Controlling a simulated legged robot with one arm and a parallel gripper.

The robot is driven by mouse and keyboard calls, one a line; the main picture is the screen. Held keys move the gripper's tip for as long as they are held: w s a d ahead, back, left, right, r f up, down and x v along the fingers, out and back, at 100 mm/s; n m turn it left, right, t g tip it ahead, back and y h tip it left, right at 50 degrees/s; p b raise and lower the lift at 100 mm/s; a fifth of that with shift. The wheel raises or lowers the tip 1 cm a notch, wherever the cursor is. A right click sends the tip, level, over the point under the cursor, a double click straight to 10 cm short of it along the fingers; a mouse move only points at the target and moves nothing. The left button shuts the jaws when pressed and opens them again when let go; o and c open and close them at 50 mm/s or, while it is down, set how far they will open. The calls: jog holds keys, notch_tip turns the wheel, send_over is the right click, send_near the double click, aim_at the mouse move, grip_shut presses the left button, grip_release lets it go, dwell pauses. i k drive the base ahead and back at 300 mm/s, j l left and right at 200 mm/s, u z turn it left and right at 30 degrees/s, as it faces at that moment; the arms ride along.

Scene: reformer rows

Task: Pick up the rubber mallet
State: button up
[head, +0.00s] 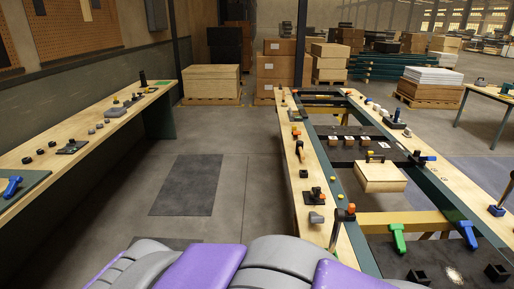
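A mallet-like tool (336,232) with a wooden handle and a dark head with an orange end is at the near left rail of the right-hand workbench frame. It appears to stand tilted, head up; I cannot be sure that it is the rubber mallet. Another wooden-handled tool (505,196) with a blue part at its lower end is at the right edge of the view. It is small and partly cut off. My gripper is not in view; only grey and purple parts of my own body show at the bottom.
The right-hand bench frame (309,196) carries clamps, blocks and a wooden box (381,178). Green (398,237) and blue (468,234) handled tools lie nearby. A long left bench (50,160) holds small parts. The floor aisle with a dark mat (188,185) is clear. Cartons stand behind.

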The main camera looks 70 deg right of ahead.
aim_at(300, 143)
jog(key=i+l+z, duration=0.1)
jog(key=i+z, duration=0.2)
jog(key=z, duration=0.2)
jog(key=i+z, duration=0.3)
jog(key=z, duration=0.15)
jog(key=i+j+z, duration=0.1)
jog(key=i+z, duration=0.2)
jog(key=z, duration=0.2)
jog(key=i+l+z, duration=0.2)
jog(key=i+z, duration=0.95)
jog(key=i+j+z, duration=0.2)
jog(key=i+z, duration=0.15)
jog(key=i, duration=0.15)
jog(key=i+z, duration=0.5)
jog(key=i, duration=0.1)
